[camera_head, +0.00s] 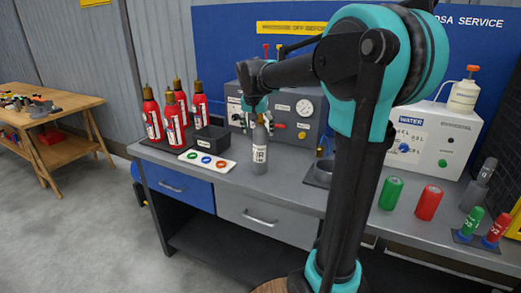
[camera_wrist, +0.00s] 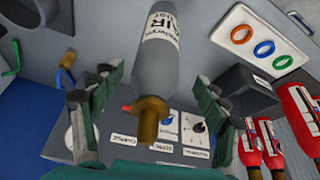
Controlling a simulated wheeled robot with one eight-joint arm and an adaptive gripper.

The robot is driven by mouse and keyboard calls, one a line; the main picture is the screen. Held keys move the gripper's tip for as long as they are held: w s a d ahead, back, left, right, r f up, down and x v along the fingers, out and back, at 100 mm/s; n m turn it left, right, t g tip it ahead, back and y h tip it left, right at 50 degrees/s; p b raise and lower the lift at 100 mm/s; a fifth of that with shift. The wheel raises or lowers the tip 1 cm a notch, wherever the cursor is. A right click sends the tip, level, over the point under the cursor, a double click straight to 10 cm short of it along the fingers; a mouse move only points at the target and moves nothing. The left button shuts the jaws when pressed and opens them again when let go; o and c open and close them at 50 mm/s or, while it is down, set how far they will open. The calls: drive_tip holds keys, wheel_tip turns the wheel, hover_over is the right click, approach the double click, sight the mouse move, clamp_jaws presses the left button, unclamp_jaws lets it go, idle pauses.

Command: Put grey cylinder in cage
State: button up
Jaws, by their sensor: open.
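A grey cylinder (camera_head: 260,157) with black lettering and a brass valve stands upright on the workbench. In the wrist view the grey cylinder (camera_wrist: 143,55) appears between my fingers, valve end toward the palm. My gripper (camera_head: 257,108) is at its top, fingers open on either side with visible gaps in the wrist view (camera_wrist: 152,105). A second grey cylinder (camera_head: 476,190) stands at the right end of the bench.
A gauge panel (camera_head: 303,125) stands behind. The bench front (camera_head: 235,185) is clear.

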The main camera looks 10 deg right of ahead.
sight(260, 138)
drive_tip(key=x, duration=0.5)
drive_tip(key=shift+s+d, duration=0.15)
clamp_jaws()
idle(0.4)
